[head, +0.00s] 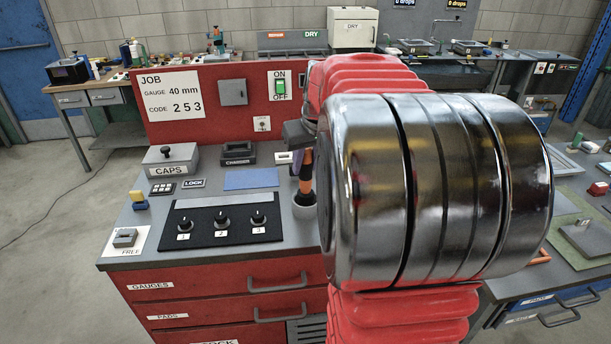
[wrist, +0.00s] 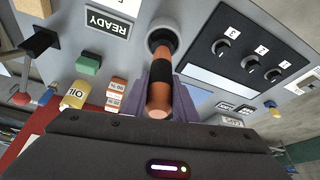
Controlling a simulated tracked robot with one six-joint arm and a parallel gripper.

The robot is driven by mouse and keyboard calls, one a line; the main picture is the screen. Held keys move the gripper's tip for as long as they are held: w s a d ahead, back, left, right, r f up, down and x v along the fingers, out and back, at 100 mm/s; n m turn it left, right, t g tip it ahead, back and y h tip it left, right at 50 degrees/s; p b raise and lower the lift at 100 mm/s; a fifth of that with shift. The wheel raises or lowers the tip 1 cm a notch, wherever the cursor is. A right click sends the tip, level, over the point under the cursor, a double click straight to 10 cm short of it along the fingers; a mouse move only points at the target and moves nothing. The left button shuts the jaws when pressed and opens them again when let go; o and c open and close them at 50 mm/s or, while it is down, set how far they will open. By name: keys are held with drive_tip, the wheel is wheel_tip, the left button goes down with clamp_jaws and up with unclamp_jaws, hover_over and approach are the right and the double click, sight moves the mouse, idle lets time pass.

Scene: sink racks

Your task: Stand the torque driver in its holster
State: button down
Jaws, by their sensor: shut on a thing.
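The torque driver (wrist: 158,97) has an orange handle with a black band. My gripper (wrist: 161,88) is shut on it, a purple finger on each side of the handle. The driver's far end meets the dark mouth of a round grey holster (wrist: 151,37) in the wrist view. I cannot tell how deep it sits inside. In the head view the driver (head: 307,184) looks roughly upright over the bench top, below my gripper (head: 303,160), partly hidden by my large arm link.
A black panel with several knobs (head: 222,222) and a blue mat (head: 251,179) lie left of the driver. In the wrist view a READY sign (wrist: 108,20), a green block (wrist: 88,64) and a yellow OIL bottle (wrist: 75,95) stand close by.

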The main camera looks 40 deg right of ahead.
sight(306, 175)
drive_tip(key=shift+f, duration=1.85)
drive_tip(key=shift+f, duration=0.1)
drive_tip(key=c, duration=1.4)
unclamp_jaws()
drive_tip(key=shift+c, duration=0.2)
drive_tip(key=v, duration=1.2)
